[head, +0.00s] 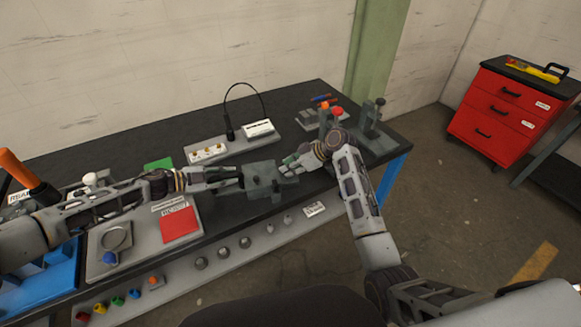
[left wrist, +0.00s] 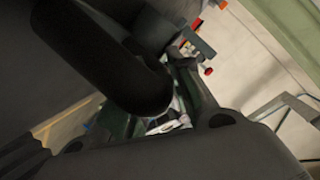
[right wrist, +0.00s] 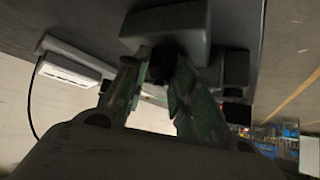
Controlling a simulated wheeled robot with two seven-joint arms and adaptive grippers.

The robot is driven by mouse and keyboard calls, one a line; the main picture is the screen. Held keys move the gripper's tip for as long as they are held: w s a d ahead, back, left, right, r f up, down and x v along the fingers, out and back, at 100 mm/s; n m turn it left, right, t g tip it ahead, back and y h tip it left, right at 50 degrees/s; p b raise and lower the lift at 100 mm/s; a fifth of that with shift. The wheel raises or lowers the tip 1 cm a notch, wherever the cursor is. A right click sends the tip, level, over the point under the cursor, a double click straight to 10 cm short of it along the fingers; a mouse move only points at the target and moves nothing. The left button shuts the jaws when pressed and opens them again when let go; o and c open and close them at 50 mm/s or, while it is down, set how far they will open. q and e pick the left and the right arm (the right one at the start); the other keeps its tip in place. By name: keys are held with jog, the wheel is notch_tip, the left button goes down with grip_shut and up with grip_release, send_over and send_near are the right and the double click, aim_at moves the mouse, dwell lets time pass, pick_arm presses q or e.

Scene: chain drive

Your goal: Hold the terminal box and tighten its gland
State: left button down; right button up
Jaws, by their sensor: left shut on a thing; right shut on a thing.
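The terminal box (head: 262,181) is a grey-green block over the middle of the dark bench; it also shows large at the top of the right wrist view (right wrist: 170,22). My left gripper (head: 236,178) is shut on the box from its left side. My right gripper (head: 290,164) is at the box's right side, its greenish fingers closed in on the dark gland (right wrist: 163,62) that sticks out of the box. The gland is mostly hidden between the fingers.
A plate with a cable and white label block (head: 258,128) stands behind the box. Fixtures with red and orange knobs (head: 337,112) and a grey upright (head: 374,110) stand at the right end. A red square (head: 180,224) lies on a panel at left. A red drawer cabinet (head: 508,110) stands apart.

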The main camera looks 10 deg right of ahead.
jog(key=shift+m+t, duration=0.3)
jog(key=shift+m, duration=0.1)
jog(key=shift+s+a+f+m+t+h, duration=0.1)
jog(key=shift+m+t+h, duration=0.7)
jog(key=shift+m, duration=0.5)
jog(key=shift+s+a+m+t+h, duration=0.1)
jog(key=shift+m+t+h, duration=0.5)
jog(key=shift+m+h, duration=0.5)
jog(key=shift+a+m+t+h, duration=0.1)
jog(key=shift+m+t+h, duration=0.2)
jog(key=shift+m+h, duration=0.7)
jog(key=shift+a+m+t+h, duration=0.1)
jog(key=shift+m+t+h, duration=0.3)
jog(key=shift+m, duration=1.1)
jog(key=o, duration=1)
jog(key=shift+s, duration=0.1)
jog(key=shift+o, duration=0.2)
jog(key=shift+s+a, duration=0.1)
jog(key=v, duration=0.7)
jog(key=shift+r, duration=0.5)
